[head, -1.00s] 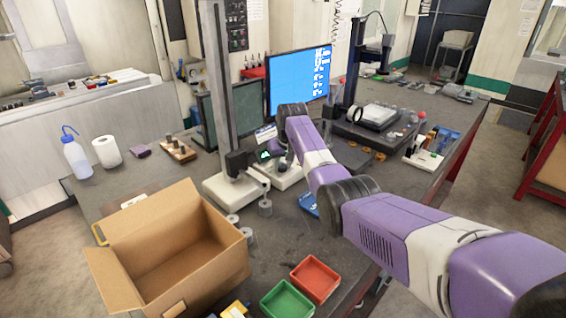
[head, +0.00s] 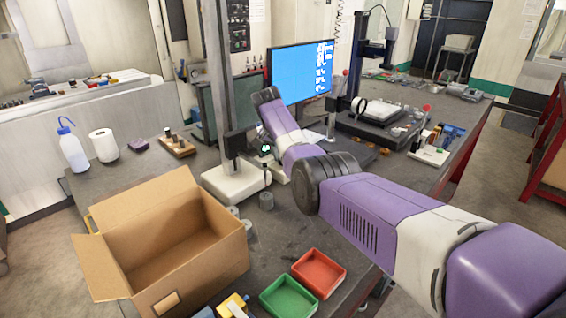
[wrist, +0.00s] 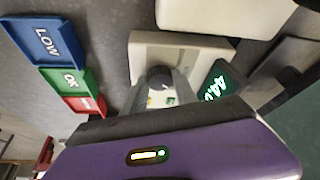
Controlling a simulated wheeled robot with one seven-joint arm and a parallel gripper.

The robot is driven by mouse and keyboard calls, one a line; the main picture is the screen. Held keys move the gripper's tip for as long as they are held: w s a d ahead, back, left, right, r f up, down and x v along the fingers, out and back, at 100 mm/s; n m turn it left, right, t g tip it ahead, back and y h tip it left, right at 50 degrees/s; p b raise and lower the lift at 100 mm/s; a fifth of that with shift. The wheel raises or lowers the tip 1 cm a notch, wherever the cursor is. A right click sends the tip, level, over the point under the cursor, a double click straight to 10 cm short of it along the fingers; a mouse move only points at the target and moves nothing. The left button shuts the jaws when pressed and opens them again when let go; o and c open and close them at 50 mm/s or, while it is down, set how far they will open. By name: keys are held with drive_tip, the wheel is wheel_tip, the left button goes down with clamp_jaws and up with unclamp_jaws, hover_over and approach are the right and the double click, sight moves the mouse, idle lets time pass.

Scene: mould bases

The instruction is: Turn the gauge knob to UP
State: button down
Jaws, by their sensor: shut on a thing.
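The gauge (wrist: 185,50) has a pale body and a dark screen (wrist: 217,82) with green digits, seen at the right in the wrist view. Its dark round knob (wrist: 158,72) shows between the fingertips. My gripper (wrist: 160,88) is shut on the knob, a finger on either side. The knob's marking cannot be read. In the head view only a bit of the gauge's lit screen (head: 265,149) shows, and my arm hides the knob and fingers.
Blue LOW (wrist: 46,42), green OK (wrist: 68,80) and red (wrist: 88,105) labelled pieces lie left of the gauge in the wrist view. A stand (head: 236,180), an open carton (head: 170,240), a red tray (head: 318,272) and a green tray (head: 289,297) are nearby.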

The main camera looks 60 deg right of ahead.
idle(0.4)
drive_tip(key=c, duration=1)
unclamp_jaws()
drive_tip(key=shift+o, duration=0.2)
